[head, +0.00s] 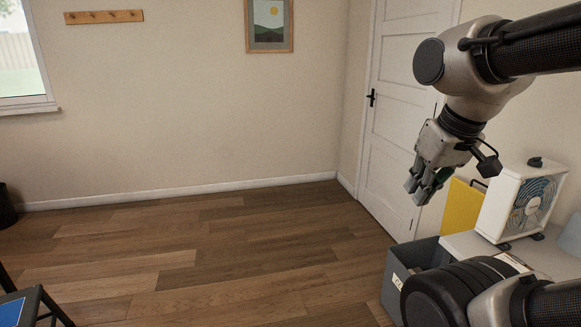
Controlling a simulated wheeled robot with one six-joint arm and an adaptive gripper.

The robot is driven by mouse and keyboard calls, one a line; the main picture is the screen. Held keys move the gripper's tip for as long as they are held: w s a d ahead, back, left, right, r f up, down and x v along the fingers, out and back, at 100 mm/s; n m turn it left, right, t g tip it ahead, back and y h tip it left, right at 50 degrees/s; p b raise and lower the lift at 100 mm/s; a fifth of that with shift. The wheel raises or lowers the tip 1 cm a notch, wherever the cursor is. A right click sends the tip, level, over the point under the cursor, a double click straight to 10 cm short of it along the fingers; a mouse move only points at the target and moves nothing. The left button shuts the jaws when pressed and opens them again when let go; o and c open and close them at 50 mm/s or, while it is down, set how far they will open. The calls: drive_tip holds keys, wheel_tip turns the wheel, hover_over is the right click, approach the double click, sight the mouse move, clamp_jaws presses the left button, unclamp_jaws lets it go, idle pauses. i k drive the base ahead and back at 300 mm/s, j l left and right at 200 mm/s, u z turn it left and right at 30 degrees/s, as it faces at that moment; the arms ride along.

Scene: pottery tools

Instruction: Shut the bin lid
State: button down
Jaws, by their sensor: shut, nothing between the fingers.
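A grey bin-like box (393,292) with a small pale label stands at the lower right, beside a light table. Its top appears open, with dark contents or shadow inside, and my arm hides part of it. I cannot make out a lid on it. A dark bin-shaped object (6,207) is cut off by the left edge, by the wall, and its top is not clear. My gripper (421,190) is shut and empty, pointing down in the air in front of the white door. In the picture it is above the grey box, apart from it.
A white fan unit (519,203) stands on the light table (552,258) at the right, with a yellow panel (461,208) beside it. A dark-framed piece with a blue top (12,312) is at the lower left. The wooden floor between is clear.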

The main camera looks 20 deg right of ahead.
sight(464, 202)
drive_tip(key=i+j+z, duration=0.15)
drive_tip(key=i+z, duration=0.3)
drive_tip(key=i+j+z, duration=0.35)
drive_tip(key=i+z, duration=0.15)
drive_tip(key=i+j+z, duration=0.95)
drive_tip(key=j, duration=0.3)
drive_tip(key=k+l, duration=0.05)
drive_tip(key=k, duration=0.05)
